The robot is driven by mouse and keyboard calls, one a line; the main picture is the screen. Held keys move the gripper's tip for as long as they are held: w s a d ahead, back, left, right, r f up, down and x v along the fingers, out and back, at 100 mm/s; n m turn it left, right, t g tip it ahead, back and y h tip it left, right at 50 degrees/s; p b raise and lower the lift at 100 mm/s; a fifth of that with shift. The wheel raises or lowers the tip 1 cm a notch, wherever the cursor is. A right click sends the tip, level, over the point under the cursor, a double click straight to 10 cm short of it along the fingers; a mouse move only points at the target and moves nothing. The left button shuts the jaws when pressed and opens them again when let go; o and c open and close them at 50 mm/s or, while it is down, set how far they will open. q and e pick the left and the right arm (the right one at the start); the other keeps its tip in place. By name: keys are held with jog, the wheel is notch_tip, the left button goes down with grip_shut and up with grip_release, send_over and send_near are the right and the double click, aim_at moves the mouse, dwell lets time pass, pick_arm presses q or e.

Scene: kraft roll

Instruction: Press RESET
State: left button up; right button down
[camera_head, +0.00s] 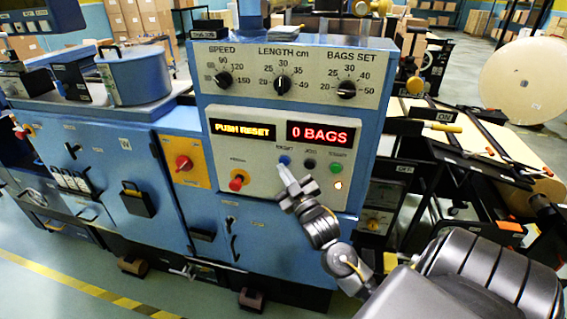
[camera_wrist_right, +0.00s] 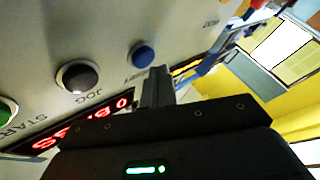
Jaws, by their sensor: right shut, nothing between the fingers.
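The blue RESET button (camera_head: 284,160) is on the pale control panel of the blue machine, below the displays. It also shows in the wrist view (camera_wrist_right: 142,54), not covered by the fingers. My right gripper (camera_head: 282,170) is shut and empty, its tip just below the button in the head view. In the wrist view the closed fingers (camera_wrist_right: 158,78) point up just beside the blue button, apart from it in the picture. I cannot tell the depth of the gap to the panel. My left gripper is not in view.
A black JOG button (camera_head: 310,164) and a green START button (camera_head: 335,167) sit right of RESET. A red knob (camera_head: 237,183) is to the left. The amber display (camera_head: 242,130) reads PUSH RESET; the red display (camera_head: 320,134) reads 0 BAGS. Dials (camera_head: 283,85) are above.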

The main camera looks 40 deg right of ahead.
jog(key=shift+w+d, duration=0.2)
jog(key=shift+d, duration=0.05)
jog(key=shift+w+d, duration=0.25)
jog(key=shift+d, duration=0.1)
dwell(0.8)
jog(key=shift+s+a, duration=0.1)
jog(key=shift+a, duration=0.05)
jog(key=shift+s+a+p, duration=0.4)
jog(key=shift+a+p, duration=0.05)
jog(key=shift+a, duration=0.1)
dwell(0.3)
jog(key=shift+s+a+p, duration=0.4)
jog(key=shift+s+a, duration=0.3)
jog(key=shift+a, duration=0.35)
jog(key=shift+s+a+p, duration=0.4)
jog(key=shift+s+a, duration=0.3)
jog(key=shift+a, duration=0.3)
